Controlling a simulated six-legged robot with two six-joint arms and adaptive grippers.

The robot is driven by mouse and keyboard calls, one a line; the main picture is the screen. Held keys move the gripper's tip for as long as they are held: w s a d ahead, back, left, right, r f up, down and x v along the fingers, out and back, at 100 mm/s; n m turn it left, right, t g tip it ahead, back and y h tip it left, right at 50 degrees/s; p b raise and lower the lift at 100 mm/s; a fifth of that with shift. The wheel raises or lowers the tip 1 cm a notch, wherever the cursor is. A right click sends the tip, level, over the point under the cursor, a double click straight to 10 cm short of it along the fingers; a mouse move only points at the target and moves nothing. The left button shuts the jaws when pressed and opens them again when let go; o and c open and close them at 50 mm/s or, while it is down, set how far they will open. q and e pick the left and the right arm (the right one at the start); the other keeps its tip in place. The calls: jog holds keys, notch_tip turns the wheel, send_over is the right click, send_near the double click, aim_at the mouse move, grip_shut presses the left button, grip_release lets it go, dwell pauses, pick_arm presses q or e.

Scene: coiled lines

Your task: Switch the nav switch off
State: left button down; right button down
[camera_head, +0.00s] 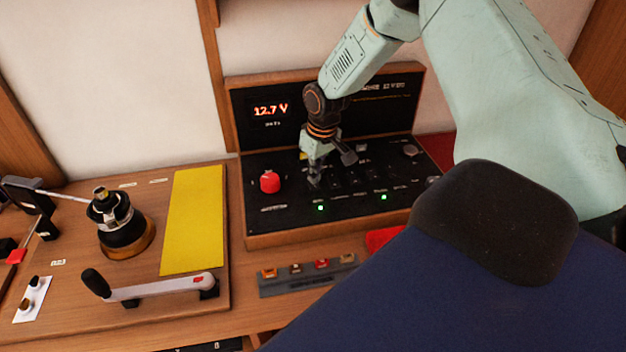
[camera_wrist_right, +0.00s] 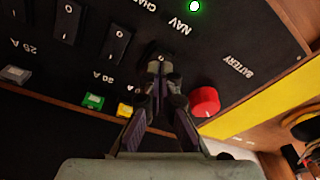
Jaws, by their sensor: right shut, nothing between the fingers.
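A green light (camera_wrist_right: 194,6) glows beyond that word; a lit green light also shows in the head view (camera_head: 320,208). My right gripper (camera_wrist_right: 160,75) is shut and empty, its fingertips right at the switch and covering part of it. I cannot tell whether they touch it. In the head view the right gripper (camera_head: 314,181) points down at the panel and hides the switch there. My left gripper is not in view.
A red battery knob (camera_head: 269,182) stands left of the gripper; it also shows in the wrist view (camera_wrist_right: 204,101). More rockers (camera_wrist_right: 115,45) line the panel. A winch (camera_head: 118,225), yellow mat (camera_head: 192,220) and crank handle (camera_head: 150,289) lie left.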

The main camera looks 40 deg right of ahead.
aim_at(315, 186)
jog(key=shift+f+b, duration=0.6)
jog(key=shift+f, duration=0.35)
dwell(1.0)
notch_tip(315, 186, up, 7)
jog(key=p, duration=0.7)
jog(key=shift+r, duration=0.1)
dwell(0.6)
